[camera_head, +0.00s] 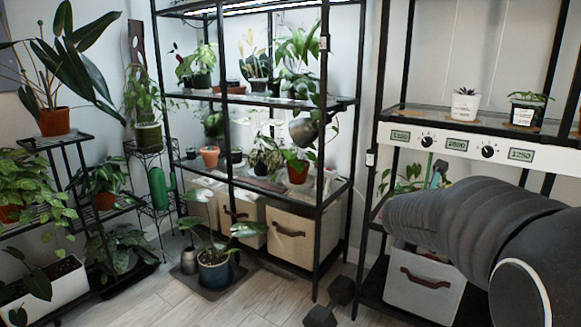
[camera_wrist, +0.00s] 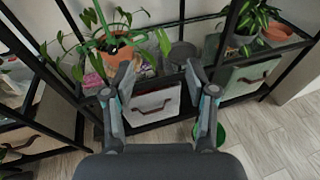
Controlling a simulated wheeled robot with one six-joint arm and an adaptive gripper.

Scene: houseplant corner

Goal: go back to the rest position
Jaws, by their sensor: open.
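In the wrist view my gripper (camera_wrist: 159,82) is open, its two fingers apart with nothing held between them. It hangs above the front of a black shelf rack, with a white bin (camera_wrist: 152,108) with a handle seen beyond and between the fingers. In the head view my dark grey arm reaches in from the right edge, in front of the right-hand rack (camera_head: 377,190). The arm hides part of that rack's lower shelf, and the gripper's fingertips cannot be made out clearly there.
In the wrist view an orange pot (camera_wrist: 115,49) with a plant stands close beyond the left finger. A green object (camera_wrist: 221,134) is beside the right finger. In the head view potted plants fill the left rack (camera_head: 324,150), and a blue pot (camera_head: 214,272) stands on the floor.

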